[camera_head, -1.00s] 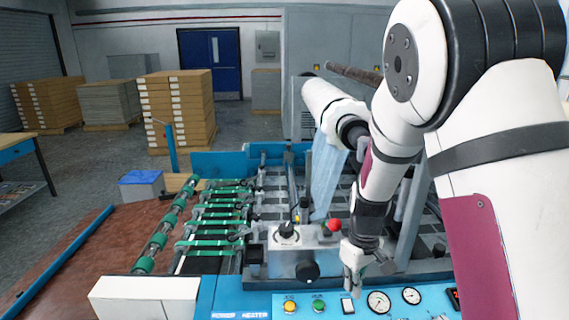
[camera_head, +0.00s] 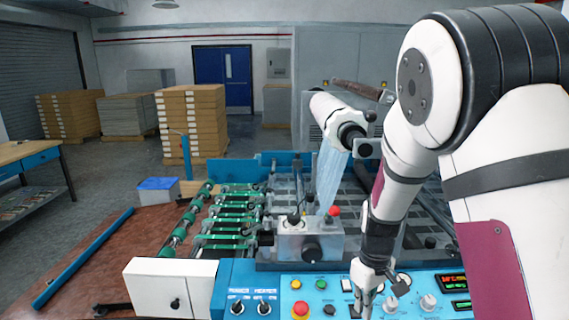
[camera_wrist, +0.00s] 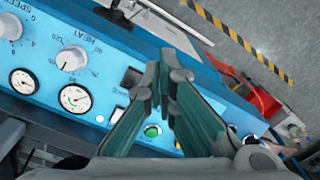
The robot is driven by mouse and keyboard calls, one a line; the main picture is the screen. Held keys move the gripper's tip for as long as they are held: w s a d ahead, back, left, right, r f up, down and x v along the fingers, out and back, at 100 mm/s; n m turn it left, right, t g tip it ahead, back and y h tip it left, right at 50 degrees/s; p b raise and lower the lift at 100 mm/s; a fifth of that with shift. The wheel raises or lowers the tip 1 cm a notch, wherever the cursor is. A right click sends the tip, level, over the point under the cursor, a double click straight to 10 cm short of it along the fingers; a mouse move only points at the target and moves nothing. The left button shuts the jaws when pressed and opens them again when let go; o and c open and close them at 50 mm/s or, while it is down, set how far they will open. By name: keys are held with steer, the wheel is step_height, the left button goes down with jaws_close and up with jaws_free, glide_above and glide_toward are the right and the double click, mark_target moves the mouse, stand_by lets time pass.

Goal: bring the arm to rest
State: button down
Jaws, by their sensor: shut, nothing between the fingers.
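My gripper (camera_head: 364,304) hangs at the end of my arm, low in the head view, over the blue control panel (camera_head: 274,280) of the laminating machine. It is shut and empty. In the wrist view my gripper (camera_wrist: 163,62) has its fingertips together above the same panel (camera_wrist: 48,48). The fingers hide part of the panel, and a green button (camera_wrist: 152,131) shows between them. I cannot tell whether the fingertips touch the panel.
The panel carries a red button (camera_head: 300,309), a green button (camera_head: 321,284) and dials. A grey control box with a red knob (camera_head: 333,211) stands behind. Green rollers (camera_head: 232,217) lie left. Stacked pallets (camera_head: 190,120) stand far back. The floor at left is mostly clear.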

steer(key=s+r+m+t, duration=0.1)
steer(key=s+r, duration=0.2)
steer(key=r, duration=0.3)
steer(key=s+r+m+t+y, duration=0.1)
steer(key=s+r, duration=0.1)
steer(key=r, duration=0.3)
steer(key=s+r+m+t, duration=0.1)
steer(key=s+r, duration=0.2)
steer(key=r, duration=0.3)
steer(key=s+r+m+t, duration=0.1)
steer(key=s+r, duration=0.2)
steer(key=s, duration=0.3)
steer(key=s+r+m+t+h+b, duration=0.1)
steer(key=s+r+m, duration=0.1)
steer(key=s, duration=0.4)
steer(key=shift+s+d+r+t+b, duration=0.3)
steer(key=shift+r, duration=0.6)
